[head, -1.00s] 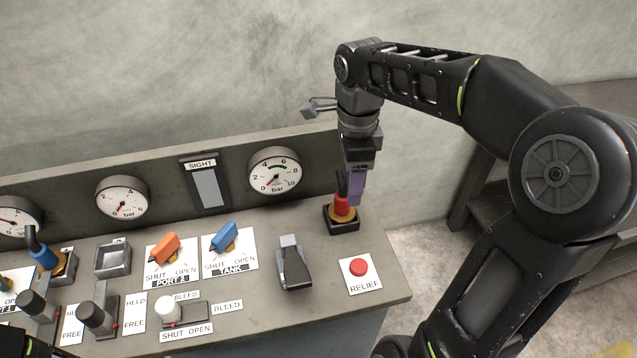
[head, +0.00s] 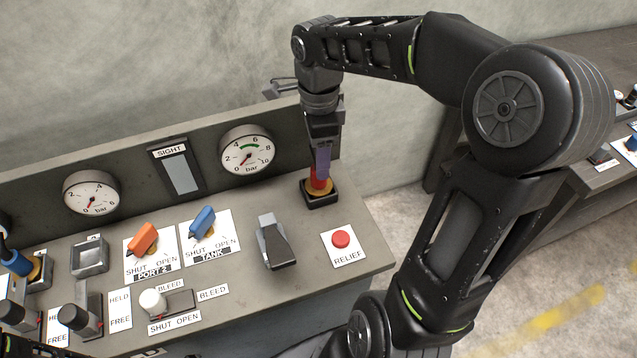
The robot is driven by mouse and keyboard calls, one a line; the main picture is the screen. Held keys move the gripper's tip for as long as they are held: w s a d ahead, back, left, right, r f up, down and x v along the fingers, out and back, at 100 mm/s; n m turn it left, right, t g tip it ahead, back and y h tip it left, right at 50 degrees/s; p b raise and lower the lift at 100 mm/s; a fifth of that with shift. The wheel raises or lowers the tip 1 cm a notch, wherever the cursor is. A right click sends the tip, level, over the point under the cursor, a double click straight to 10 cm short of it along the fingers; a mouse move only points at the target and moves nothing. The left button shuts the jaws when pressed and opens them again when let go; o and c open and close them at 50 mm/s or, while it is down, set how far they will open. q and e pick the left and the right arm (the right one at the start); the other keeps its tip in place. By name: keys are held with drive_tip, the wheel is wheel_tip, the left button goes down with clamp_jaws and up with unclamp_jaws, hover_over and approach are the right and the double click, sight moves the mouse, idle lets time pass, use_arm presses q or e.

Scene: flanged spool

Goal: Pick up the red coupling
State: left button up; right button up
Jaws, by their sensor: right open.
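The red coupling (head: 318,187) sits upright on a brass-coloured ring in a black square base at the right rear of the grey panel. My right gripper (head: 322,165) points down at it, with a purple finger in front of the coupling's upper part. The jaws are open and around or just over the coupling's top; the finger hides much of it, so I cannot tell if they touch. Of my left arm only a dark bit may show at the bottom left; its gripper is not in view.
The panel (head: 355,230) carries a red relief button (head: 341,239), a black lever (head: 274,243), blue (head: 202,222) and orange (head: 143,238) handles, and a white knob (head: 152,302). A gauge (head: 246,150) stands behind. A blue coupling (head: 17,262) is at the far left. Another bench is at right.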

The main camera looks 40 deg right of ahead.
sight(316, 188)
drive_tip(key=shift+d+f+p, duration=0.1)
drive_tip(key=shift+f+p, duration=0.55)
drive_tip(key=shift+f, duration=1.95)
clamp_jaws()
